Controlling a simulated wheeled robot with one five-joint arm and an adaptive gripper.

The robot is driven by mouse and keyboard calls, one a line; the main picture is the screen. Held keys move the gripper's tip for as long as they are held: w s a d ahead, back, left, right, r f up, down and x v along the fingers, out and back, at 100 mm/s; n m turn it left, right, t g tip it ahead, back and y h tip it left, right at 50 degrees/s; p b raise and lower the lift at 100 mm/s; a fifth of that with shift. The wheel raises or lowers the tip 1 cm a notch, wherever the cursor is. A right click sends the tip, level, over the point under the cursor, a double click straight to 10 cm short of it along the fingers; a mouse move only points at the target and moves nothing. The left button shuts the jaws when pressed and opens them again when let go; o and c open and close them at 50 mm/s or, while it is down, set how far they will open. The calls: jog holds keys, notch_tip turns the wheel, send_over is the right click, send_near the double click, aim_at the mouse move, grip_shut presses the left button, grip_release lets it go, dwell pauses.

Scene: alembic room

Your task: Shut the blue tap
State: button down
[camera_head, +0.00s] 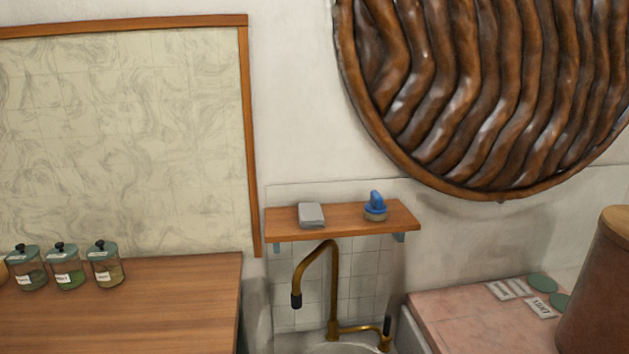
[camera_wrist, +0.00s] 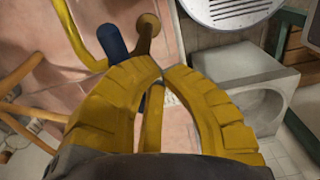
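In the wrist view my gripper (camera_wrist: 161,74) has its two yellow ribbed fingertips together, with an arched gap below them. Just beyond and left of the tips is a dark blue cylindrical part (camera_wrist: 112,43) on a thin yellow pipe (camera_wrist: 78,30). Next to it a brownish brass stem with a round end (camera_wrist: 148,27) points up. More blue shows behind the fingers, partly hidden, and I cannot tell what it belongs to. In the head view a brass tap (camera_head: 333,285) with a dark spout end stands over the sink. My gripper is not visible in the head view.
A wooden shelf (camera_head: 285,222) above the brass tap holds a grey block (camera_head: 311,214) and a blue-handled brush (camera_head: 375,205). A wooden counter (camera_head: 170,300) with jars is at left. A pink counter (camera_head: 455,315) is at right. The wrist view shows a grey box-like block (camera_wrist: 245,80).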

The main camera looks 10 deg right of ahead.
jog(key=shift+a, duration=0.2)
jog(key=shift+a, duration=0.3)
jog(key=shift+r, duration=0.1)
notch_tip(320, 180, up, 7)
jog(key=p, duration=0.5)
dwell(0.3)
